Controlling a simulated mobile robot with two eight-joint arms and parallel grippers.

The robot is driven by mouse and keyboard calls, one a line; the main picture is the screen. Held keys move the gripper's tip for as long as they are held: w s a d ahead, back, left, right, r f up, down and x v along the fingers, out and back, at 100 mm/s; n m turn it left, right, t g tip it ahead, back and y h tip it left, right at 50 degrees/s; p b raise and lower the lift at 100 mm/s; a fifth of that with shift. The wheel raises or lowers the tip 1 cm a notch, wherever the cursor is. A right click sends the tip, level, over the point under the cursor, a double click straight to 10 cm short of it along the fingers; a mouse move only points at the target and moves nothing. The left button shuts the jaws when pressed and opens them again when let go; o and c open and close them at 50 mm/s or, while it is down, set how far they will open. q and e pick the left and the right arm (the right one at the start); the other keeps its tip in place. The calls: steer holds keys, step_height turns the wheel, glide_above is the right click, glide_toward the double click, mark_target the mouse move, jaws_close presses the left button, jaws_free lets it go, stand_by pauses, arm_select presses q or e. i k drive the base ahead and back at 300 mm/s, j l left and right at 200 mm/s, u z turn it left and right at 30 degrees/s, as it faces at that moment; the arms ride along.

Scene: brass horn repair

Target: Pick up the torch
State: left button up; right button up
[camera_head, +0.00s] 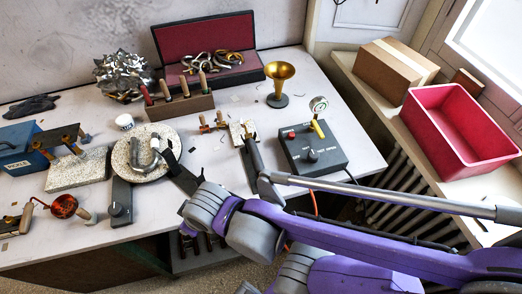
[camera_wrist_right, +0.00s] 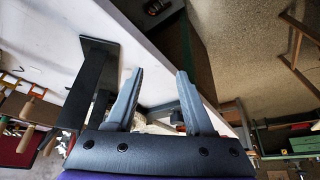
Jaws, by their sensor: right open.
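I cannot single out the torch with certainty. A dark-handled tool with a brass-coloured end (camera_head: 252,154) stands or lies left of the control box in the head view; it may be the torch, and my right arm hides its lower part. My left gripper is out of view.
A dark control box (camera_head: 312,148) with a gauge stands at the table's right. A brass bell (camera_head: 279,82), a tool block (camera_head: 180,105) and an open red-lined case (camera_head: 208,72) stand behind. A black slab (camera_wrist_right: 91,80) is near my right fingers. A red bin (camera_head: 460,128) is at right.

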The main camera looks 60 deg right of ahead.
mark_target(256, 158)
steer(key=i+j+z, duration=0.15)
steer(key=z, duration=1.35)
